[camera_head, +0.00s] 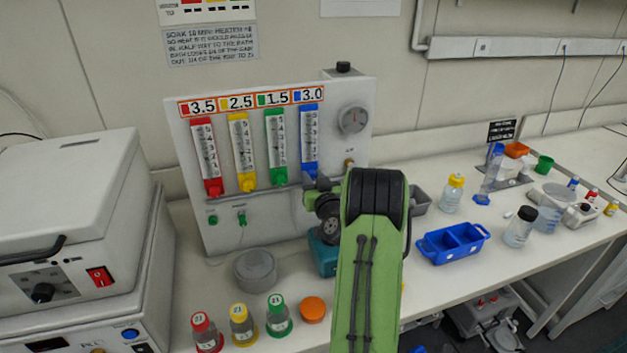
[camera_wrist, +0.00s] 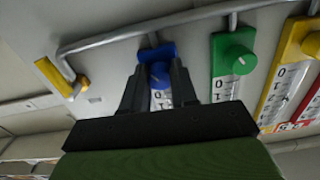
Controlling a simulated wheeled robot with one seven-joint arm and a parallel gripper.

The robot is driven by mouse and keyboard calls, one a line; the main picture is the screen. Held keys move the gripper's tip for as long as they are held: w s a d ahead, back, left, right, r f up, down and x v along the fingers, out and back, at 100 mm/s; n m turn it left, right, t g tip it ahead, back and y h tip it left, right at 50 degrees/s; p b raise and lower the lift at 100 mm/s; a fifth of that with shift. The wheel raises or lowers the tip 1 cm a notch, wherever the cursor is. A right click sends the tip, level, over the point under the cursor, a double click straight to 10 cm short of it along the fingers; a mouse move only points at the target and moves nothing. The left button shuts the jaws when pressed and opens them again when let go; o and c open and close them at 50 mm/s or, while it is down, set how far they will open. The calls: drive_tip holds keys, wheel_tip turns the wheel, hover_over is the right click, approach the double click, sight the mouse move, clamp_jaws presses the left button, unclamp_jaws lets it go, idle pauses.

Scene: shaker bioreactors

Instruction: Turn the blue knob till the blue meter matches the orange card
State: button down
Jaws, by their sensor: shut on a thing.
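The blue meter (camera_head: 309,138) is the rightmost of a row of upright meters on a grey-white panel. The orange-edged card strip (camera_head: 249,103) above shows 3.0 beside a blue square over it. The blue knob (camera_wrist: 159,71) sits at the foot of the blue meter and shows in the wrist view. My gripper (camera_wrist: 157,68) is shut on it, with one dark finger on each side. In the head view my gripper (camera_head: 321,188) and arm hide the knob. The level inside the blue meter is too small to read.
The green knob (camera_wrist: 237,61) is close beside my gripper. A yellow knob (camera_head: 248,185) and a red knob (camera_head: 213,187) lie farther left. A grey pipe (camera_wrist: 150,38) runs past the knobs. Capped bottles (camera_head: 241,325) stand on the bench below, and a blue tray (camera_head: 453,244) lies right.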

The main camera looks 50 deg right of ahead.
drive_tip(key=m+b, duration=0.2)
drive_tip(key=m, duration=0.8)
drive_tip(key=shift+r+m, duration=0.1)
drive_tip(key=shift+m, duration=1.6)
drive_tip(key=c, duration=0.9)
unclamp_jaws()
drive_tip(key=shift+r, duration=0.1)
